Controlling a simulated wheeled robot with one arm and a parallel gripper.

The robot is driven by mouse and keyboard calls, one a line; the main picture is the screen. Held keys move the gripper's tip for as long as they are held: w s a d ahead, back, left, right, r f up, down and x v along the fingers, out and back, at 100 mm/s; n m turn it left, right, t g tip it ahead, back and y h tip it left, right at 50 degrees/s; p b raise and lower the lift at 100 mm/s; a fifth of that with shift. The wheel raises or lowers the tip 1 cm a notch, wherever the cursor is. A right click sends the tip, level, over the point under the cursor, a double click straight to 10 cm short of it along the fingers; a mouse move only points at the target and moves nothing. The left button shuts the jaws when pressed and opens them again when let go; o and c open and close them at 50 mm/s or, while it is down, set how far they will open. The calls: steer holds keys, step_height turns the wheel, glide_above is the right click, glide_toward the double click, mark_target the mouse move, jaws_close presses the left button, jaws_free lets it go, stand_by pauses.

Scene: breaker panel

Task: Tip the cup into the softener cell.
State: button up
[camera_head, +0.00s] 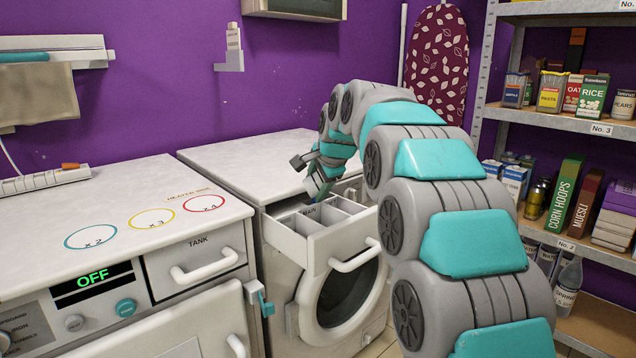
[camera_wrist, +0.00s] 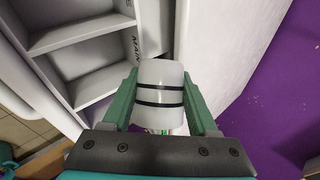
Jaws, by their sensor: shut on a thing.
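My gripper (camera_wrist: 160,76) is shut on a whitish cup (camera_wrist: 158,98) with two dark bands, one finger on each side. In the head view my gripper (camera_head: 311,173) is over the back of the open detergent drawer (camera_head: 342,238); the cup cannot be made out there. The drawer is divided into cells, and one divider reads MAIN. In the wrist view the drawer cells (camera_wrist: 80,65) lie to the left of the cup. No softener label is readable. The cup's contents and exact tilt cannot be told.
The drawer belongs to a front-loading washer (camera_head: 345,300) with a white top (camera_head: 250,150). To its left is a counter (camera_head: 120,205) with coloured rings and a TANK drawer (camera_head: 198,262). Stocked shelves (camera_head: 560,122) stand right; a purple wall is behind.

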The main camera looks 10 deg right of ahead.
mark_target(315, 175)
step_height(315, 175, up, 3)
steer(key=n+h, duration=0.1)
steer(key=h, duration=0.3)
steer(key=shift+a+f+n+h, duration=0.15)
steer(key=shift+n+h, duration=0.25)
step_height(315, 175, up, 2)
steer(key=n+t+h, duration=0.1)
steer(key=n+h, duration=0.1)
steer(key=h, duration=0.3)
